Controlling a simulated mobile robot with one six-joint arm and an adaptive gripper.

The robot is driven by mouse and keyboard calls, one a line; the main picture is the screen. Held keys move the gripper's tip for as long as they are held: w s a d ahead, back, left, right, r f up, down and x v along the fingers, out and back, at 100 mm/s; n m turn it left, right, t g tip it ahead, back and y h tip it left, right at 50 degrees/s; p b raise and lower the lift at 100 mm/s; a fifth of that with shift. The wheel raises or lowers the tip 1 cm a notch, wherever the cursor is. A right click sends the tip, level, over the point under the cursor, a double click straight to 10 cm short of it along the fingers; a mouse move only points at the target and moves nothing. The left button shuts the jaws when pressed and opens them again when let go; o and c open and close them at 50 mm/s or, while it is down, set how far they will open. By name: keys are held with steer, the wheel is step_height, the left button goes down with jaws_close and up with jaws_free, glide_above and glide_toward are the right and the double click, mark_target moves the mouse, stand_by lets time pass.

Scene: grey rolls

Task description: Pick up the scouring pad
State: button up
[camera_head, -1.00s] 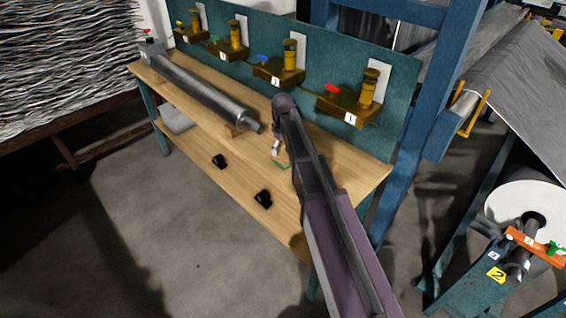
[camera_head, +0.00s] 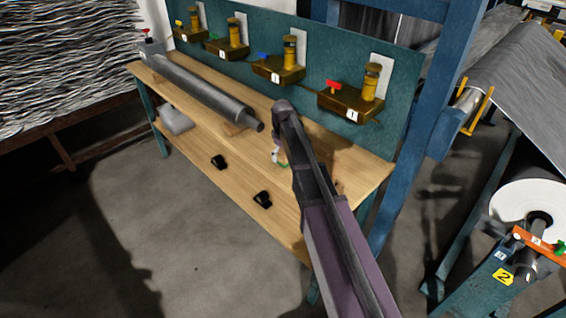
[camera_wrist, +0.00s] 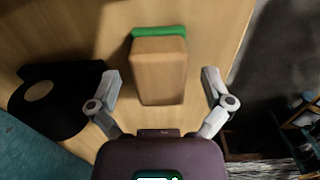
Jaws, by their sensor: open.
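The scouring pad (camera_wrist: 160,72) is a tan block with a green layer along its far edge in the wrist view. It lies on the wooden bench top. My gripper (camera_wrist: 160,78) is open, with one grey finger to each side of the pad and visible gaps between. The fingers look apart from the pad; the height above it is hard to tell. In the head view only a bit of the pad's green (camera_head: 284,166) shows beside my gripper (camera_head: 277,156), and my arm hides the rest.
A long grey roller (camera_head: 195,88) lies on the bench (camera_head: 225,185). Two small black pieces (camera_head: 262,199) sit near the front edge. Brass valves (camera_head: 350,100) line the teal back panel. A black object (camera_wrist: 60,110) lies left of my gripper in the wrist view.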

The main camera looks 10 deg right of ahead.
steer(key=shift+f+b, duration=0.4)
steer(key=shift+f, duration=0.25)
steer(key=c, duration=1.3)
steer(key=shift+r, duration=0.15)
step_height(320, 180, up, 3)
steer(key=p, duration=0.3)
steer(key=shift+r+p, duration=0.15)
steer(key=shift+p, duration=0.2)
steer(key=shift+s+r, duration=0.2)
steer(key=shift+s, duration=0.1)
steer(key=s, duration=0.5)
steer(key=s+p, duration=0.1)
steer(key=s, duration=0.4)
steer(key=s+r, duration=0.1)
steer(key=s, duration=0.4)
steer(key=shift+s+d, duration=0.2)
steer(key=shift+d, duration=0.2)
